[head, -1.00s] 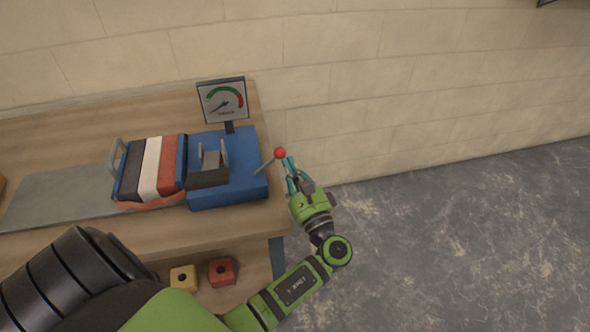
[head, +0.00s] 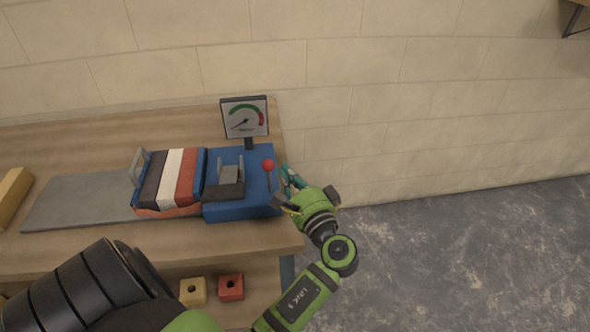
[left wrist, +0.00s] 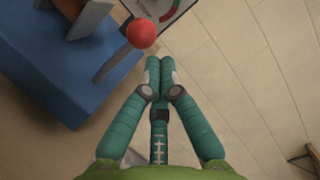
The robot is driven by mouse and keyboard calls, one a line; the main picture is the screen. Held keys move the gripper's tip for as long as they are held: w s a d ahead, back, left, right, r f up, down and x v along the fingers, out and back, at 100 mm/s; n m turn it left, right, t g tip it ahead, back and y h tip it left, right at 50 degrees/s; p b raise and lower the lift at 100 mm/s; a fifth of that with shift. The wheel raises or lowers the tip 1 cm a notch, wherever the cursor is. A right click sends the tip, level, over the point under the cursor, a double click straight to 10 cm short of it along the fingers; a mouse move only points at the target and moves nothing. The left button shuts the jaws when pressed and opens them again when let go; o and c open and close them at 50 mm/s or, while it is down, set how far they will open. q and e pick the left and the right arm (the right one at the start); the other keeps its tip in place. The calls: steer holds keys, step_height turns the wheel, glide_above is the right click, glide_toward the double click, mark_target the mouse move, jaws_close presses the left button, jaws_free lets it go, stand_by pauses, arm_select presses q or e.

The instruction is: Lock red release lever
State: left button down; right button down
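The red release lever is a grey rod with a red ball knob (head: 268,165), mounted near the right end of the blue base (head: 236,208). In the head view the rod stands about upright. My left gripper (head: 288,178) is just right of the lever, beside the blue base. In the left wrist view the red knob (left wrist: 141,33) is beyond the fingertips and a little left, with a small gap showing. The teal fingers of my left gripper (left wrist: 159,72) meet at their tips with nothing between them. My right gripper is not in view.
A gauge (head: 245,118) stands behind the blue base. A striped block with a handle (head: 170,180) sits left of it on a grey plate (head: 80,203). Yellow (head: 193,291) and red (head: 231,288) blocks lie below the tabletop. The floor at right is clear.

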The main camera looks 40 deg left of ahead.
arm_select(q)
steer(key=shift+s+a+r+n, duration=0.2)
steer(key=shift+s+n, duration=0.1)
steer(key=shift+n, duration=0.3)
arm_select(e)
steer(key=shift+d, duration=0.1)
